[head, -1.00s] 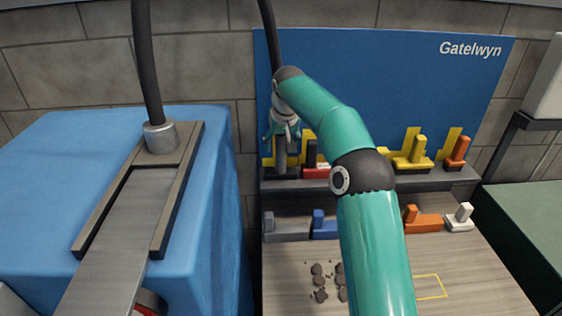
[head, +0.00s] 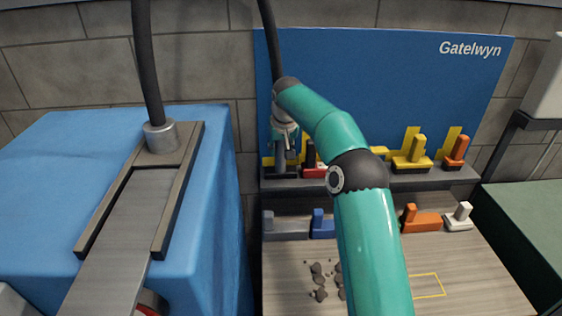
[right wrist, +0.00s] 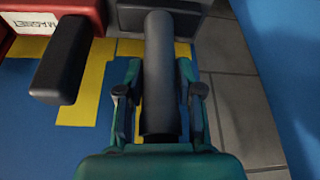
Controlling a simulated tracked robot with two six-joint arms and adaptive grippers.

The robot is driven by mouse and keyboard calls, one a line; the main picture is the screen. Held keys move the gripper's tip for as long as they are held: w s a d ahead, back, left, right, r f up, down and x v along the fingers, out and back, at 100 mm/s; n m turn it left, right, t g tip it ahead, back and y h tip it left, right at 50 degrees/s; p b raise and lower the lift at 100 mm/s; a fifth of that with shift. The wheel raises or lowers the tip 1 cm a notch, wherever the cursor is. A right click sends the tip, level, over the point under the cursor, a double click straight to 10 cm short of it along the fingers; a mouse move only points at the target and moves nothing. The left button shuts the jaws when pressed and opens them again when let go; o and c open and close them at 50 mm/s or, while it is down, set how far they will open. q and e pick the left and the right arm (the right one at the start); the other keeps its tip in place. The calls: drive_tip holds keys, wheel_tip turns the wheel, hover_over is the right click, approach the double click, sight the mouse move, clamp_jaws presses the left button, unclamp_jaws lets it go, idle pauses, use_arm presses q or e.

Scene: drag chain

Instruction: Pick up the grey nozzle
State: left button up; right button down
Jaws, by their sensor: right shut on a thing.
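The grey nozzle (head: 280,160) stands upright at the left end of the rear shelf in the head view. In the right wrist view its dark grey cylinder (right wrist: 160,72) lies between my right gripper's two fingers. My right gripper (head: 285,140) is shut on this cylinder; it also shows in the right wrist view (right wrist: 160,95). The nozzle's base still appears to be at the shelf. Part of the grip is hidden in the head view by the gripper itself. My left gripper is not in view.
A red magnet tool (head: 314,172) with a black handle stands close beside the nozzle. Yellow (head: 412,163) and orange (head: 455,155) tools stand farther right on the shelf (head: 430,181). A blue panel (head: 390,85) rises behind. A blue-covered block (head: 60,180) lies left.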

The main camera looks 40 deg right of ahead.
drive_tip(key=shift+r, duration=0.2)
drive_tip(key=shift+r, duration=0.5)
wheel_tip(320, 180, up, 7)
drive_tip(key=p, duration=0.3)
drive_tip(key=shift+f, duration=0.2)
drive_tip(key=shift+r, duration=1)
drive_tip(key=c, duration=1.5)
unclamp_jaws()
drive_tip(key=shift+c, duration=1.3)
